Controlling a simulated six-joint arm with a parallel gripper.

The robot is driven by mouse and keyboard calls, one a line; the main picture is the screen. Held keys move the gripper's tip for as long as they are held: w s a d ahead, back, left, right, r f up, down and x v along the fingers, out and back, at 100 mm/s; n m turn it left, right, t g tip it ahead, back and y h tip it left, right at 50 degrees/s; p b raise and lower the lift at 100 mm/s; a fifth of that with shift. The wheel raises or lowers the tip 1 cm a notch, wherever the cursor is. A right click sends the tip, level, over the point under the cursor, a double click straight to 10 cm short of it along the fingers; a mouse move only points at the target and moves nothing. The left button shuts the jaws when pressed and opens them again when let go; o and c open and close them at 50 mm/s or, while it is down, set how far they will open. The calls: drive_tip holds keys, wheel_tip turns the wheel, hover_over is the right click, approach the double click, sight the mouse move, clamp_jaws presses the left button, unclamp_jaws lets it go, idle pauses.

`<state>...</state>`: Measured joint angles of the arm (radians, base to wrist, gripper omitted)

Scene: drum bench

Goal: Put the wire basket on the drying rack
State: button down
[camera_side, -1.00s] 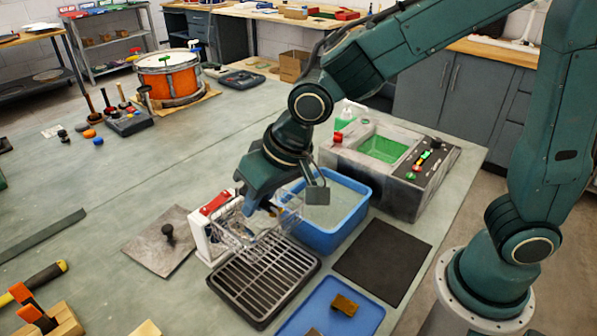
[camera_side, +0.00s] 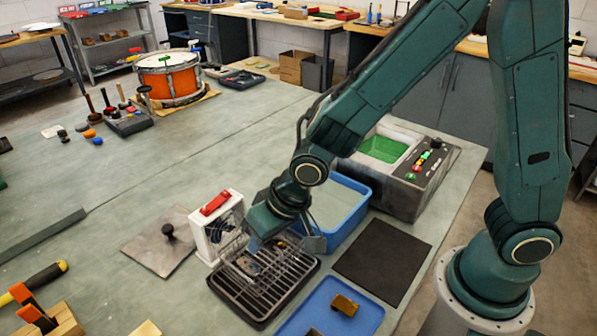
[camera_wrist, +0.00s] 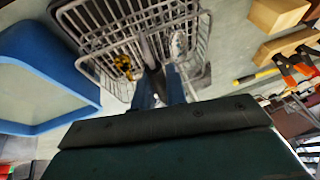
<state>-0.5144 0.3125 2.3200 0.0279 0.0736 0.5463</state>
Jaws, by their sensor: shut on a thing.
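The wire basket (camera_side: 236,262) is over the drying rack (camera_side: 299,271), a dark slatted rack on the bench. In the wrist view, the basket (camera_wrist: 98,22) fills the top middle. My gripper (camera_wrist: 158,74) has its blue fingers shut on the basket's near side. In the side view, my gripper (camera_side: 256,246) points down at the rack's back end, its fingertips partly hidden. Small yellow-and-black parts (camera_wrist: 123,66) show through the wires. The basket looks low and close to the slats; I cannot tell whether it touches them.
A blue tub (camera_side: 345,226) stands right behind the rack, and a white box with a red handle (camera_side: 215,222) stands left of it. A black mat (camera_side: 383,260) lies to the right. A blue tray (camera_side: 318,315) with a brass-coloured block is in front.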

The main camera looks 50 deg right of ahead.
drive_tip(key=shift+f, duration=1.2)
drive_tip(key=shift+f, duration=0.1)
drive_tip(key=c, duration=1.4)
unclamp_jaws()
drive_tip(key=shift+v, duration=0.95)
drive_tip(key=v, duration=1)
drive_tip(key=shift+s+d, duration=0.1)
drive_tip(key=shift+s, duration=0.05)
